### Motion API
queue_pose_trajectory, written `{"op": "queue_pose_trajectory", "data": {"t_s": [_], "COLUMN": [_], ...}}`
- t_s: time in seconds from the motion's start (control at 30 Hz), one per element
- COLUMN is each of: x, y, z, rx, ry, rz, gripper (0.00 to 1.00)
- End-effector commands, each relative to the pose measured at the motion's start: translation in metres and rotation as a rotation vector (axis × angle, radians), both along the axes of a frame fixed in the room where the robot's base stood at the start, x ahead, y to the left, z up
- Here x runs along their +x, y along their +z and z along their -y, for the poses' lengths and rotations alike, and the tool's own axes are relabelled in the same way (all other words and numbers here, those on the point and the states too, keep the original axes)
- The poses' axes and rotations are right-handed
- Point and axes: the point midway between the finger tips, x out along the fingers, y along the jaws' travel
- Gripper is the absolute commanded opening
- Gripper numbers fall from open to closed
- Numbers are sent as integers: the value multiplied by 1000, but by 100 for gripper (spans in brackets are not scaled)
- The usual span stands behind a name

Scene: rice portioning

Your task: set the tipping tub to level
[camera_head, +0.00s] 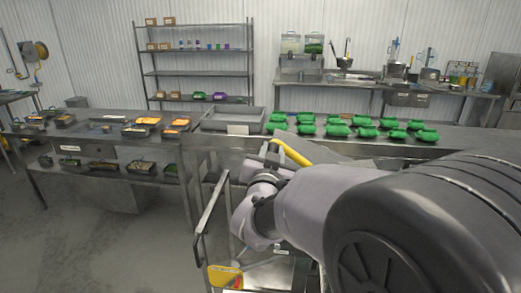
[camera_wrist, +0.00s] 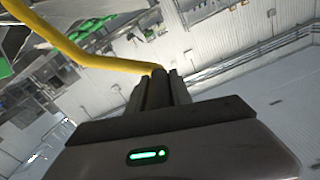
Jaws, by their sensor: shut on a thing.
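A yellow bar (camera_head: 292,152) slopes beside a grey metal surface (camera_head: 325,150) in the head view, just beyond my wrist. This surface may be part of the tipping tub; my arm hides much of that area, and I cannot tell the tub's tilt. In the wrist view the yellow bar (camera_wrist: 95,58) runs from the upper left to my gripper (camera_wrist: 160,74). My gripper is shut on the bar's end. Grey metal shapes show at the upper left of the wrist view, too cropped to identify.
Several green containers (camera_head: 365,132) stand on the long counter behind my arm. A shallow grey metal tray (camera_head: 231,118) stands left of them. Black trays with orange contents (camera_head: 142,127) are further left. A metal rail (camera_head: 209,205) stands left of my wrist. Floor at lower left is clear.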

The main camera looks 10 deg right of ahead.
Motion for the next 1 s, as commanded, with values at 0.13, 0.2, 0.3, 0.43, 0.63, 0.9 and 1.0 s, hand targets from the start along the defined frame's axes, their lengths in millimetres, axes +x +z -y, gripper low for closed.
{"op": "queue_pose_trajectory", "data": {"t_s": [0.13, 0.2, 0.3, 0.43, 0.63, 0.9, 1.0], "x": [0, 0, 0, 0, 4, 24, 30], "y": [-3, -3, -3, -3, -10, -48, -60], "z": [0, 0, 0, 0, -12, -75, -92], "rx": [1, 1, 1, 1, -30, -226, -287], "ry": [-1, 0, 0, 0, 3, 4, 3], "rz": [-5, -6, -6, -6, -18, -84, -103], "gripper": [0, 0, 0, 0, 0, 0, 0]}}
